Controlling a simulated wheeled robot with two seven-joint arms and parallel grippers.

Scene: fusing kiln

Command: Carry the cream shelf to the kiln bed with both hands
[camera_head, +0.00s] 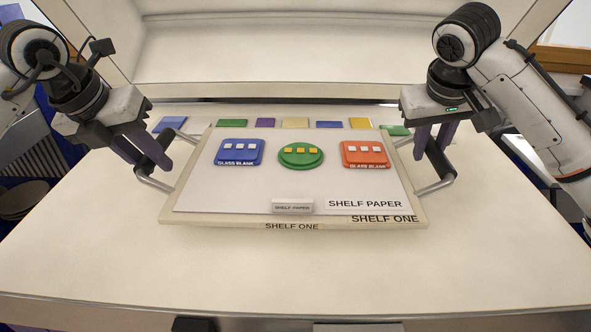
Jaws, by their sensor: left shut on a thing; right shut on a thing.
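The cream shelf (165,217), marked SHELF ONE, is in the middle of the head view, seemingly held above the table. White shelf paper (250,188) lies on it. On the paper are a blue glass blank (238,155), a round green blank (300,161) and an orange-red blank (364,159), each with small pale or yellow squares. A small SHELF PAPER label block (292,207) stands at the front. My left gripper (152,165) is shut on the shelf's left metal handle (150,184). My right gripper (431,148) is shut on the right handle (438,186). No kiln bed is clearly identifiable.
A pale table (290,270) lies under the shelf, with clear room in front. Several coloured tiles, including a blue one (171,124) and a yellow one (360,123), lie in a row behind the shelf. A large cream-walled enclosure (280,55) stands at the back. Dark bowls (22,197) are at far left.

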